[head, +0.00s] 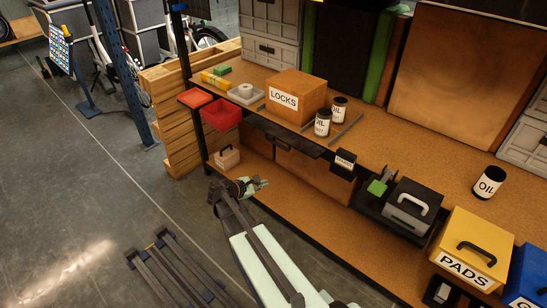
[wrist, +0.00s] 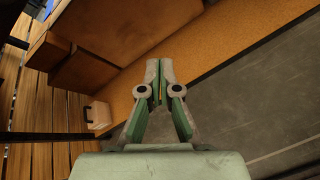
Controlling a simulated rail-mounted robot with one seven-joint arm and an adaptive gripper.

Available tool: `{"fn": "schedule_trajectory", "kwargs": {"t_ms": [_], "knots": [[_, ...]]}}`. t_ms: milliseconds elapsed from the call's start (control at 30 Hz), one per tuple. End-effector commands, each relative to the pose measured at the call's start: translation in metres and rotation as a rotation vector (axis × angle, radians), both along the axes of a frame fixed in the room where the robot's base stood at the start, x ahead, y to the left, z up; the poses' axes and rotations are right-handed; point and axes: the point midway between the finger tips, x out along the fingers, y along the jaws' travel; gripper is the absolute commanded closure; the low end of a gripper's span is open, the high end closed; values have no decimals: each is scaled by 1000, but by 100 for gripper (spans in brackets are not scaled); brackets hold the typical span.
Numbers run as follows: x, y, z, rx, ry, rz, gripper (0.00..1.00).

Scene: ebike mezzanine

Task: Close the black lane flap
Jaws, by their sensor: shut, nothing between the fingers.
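A dark, flat panel (head: 290,138) juts out at the shelf's front edge, below the LOCKS box. It looks like the black lane flap, but its hinge and exact angle are hard to make out. My gripper (head: 262,184) is low in front of the shelf, left of and below that panel and apart from it. In the wrist view my gripper (wrist: 160,82) has its fingertips together with nothing held. I cannot pick out the flap for certain in the wrist view.
A red bin (head: 222,114) hangs left of the panel, and a small black labelled box (head: 343,163) is on its right. A small tan box with a handle (head: 228,157) stands on the lower shelf; it also shows in the wrist view (wrist: 97,115). Open floor (head: 110,190) lies left.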

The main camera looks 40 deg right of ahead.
Motion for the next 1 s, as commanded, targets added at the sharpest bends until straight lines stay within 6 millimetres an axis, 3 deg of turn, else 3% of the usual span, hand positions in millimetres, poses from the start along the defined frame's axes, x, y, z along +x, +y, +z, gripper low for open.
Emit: {"fn": "schedule_trajectory", "kwargs": {"t_ms": [33,100,267,567,1000], "knots": [[18,-10,21,-87,70,62,100],[32,-17,45,-204,199,143,100],[40,-20,66,-340,413,240,100],[42,-34,63,-348,489,262,100],[58,-111,49,-347,486,262,100]]}}
